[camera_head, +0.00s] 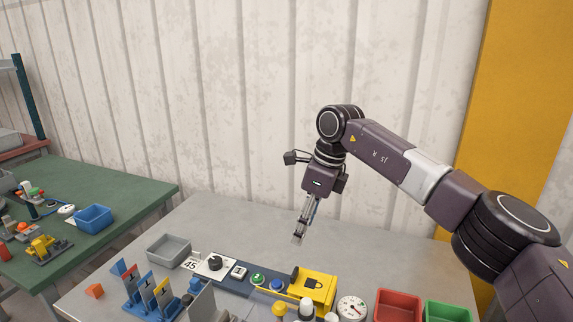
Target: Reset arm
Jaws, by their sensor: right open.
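My right arm comes in from the right, bends at a high elbow and points down over the grey table (215,215). My right gripper (298,238) hangs above the back middle of the table, behind the yellow machine part (318,286). Its fingers are thin, seen nearly edge-on, and open with nothing between them. It appears clear of the things below it. My left gripper does not show.
A grey tray (168,248), a "45" card (191,264), a control strip with knob and buttons, a dial gauge (352,308), a red bin (398,305) and a green bin (446,312) crowd the front. A green table (110,185) stands left. The back right of the grey table is clear.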

